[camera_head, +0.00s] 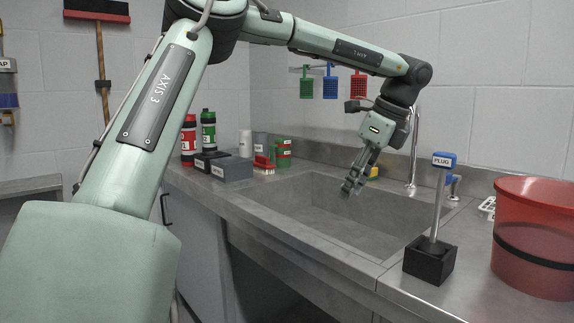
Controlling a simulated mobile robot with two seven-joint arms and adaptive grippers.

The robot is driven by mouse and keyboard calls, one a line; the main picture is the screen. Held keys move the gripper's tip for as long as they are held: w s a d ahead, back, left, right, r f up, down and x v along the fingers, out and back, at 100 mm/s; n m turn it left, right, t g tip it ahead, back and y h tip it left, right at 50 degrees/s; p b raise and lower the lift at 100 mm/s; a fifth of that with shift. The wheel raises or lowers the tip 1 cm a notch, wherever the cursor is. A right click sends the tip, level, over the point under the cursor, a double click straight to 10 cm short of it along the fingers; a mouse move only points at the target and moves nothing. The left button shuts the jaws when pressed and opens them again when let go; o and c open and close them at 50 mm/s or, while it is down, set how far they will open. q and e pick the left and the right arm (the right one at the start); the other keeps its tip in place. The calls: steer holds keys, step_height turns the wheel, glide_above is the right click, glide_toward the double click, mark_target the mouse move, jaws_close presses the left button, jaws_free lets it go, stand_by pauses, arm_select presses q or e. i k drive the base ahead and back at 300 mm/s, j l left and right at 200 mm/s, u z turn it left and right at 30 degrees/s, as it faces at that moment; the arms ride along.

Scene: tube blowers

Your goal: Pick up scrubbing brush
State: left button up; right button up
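A small red brush with pale bristles (264,164), which looks like the scrubbing brush, sits on the steel counter at the back left of the sink, beside a green see-through cup. My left gripper (352,188) hangs fingers down over the sink (290,206), well to the right of the brush and apart from it. Its fingers are near each other, but whether they are open or shut is unclear. I see nothing held in them. My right gripper is not in view.
Dark boxes (232,168) and red and green bottles (208,130) stand left of the brush. A yellow item (373,172) is partly hidden behind my gripper. A blue-topped plug handle in a black block (430,262) and a red bucket (535,240) stand at right.

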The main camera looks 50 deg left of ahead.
mark_target(262, 164)
steer(key=j+z, duration=0.3)
steer(key=j, duration=1.65)
steer(key=k+j+z, duration=0.1)
steer(key=j, duration=1.6)
